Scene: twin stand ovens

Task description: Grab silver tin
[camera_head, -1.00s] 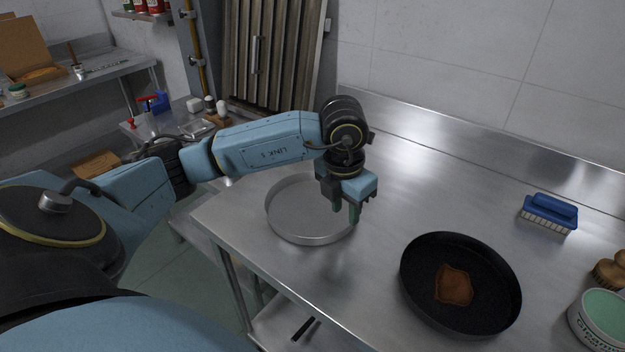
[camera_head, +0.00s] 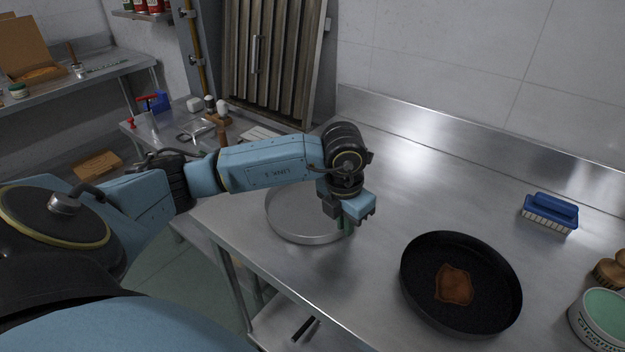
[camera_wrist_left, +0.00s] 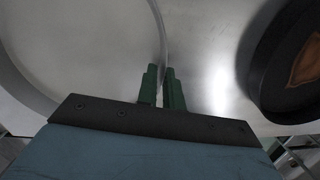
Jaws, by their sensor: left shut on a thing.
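The silver tin (camera_head: 292,236), a round shallow pan, sits on the steel table near its left front edge. My left gripper (camera_head: 346,226) is lowered at the tin's right side and is shut on its rim. In the left wrist view the gripper's green fingers (camera_wrist_left: 163,88) stand close on either side of the rim of the tin (camera_wrist_left: 75,60). The forearm and gripper hide the back right part of the tin in the head view. My right gripper is not in view.
A black round pan (camera_head: 419,299) with a brown patch (camera_head: 454,285) lies to the right of the tin. A blue brush (camera_head: 550,211) and a green-topped tub (camera_head: 597,318) stand farther right. The back middle of the steel table (camera_head: 440,190) is clear.

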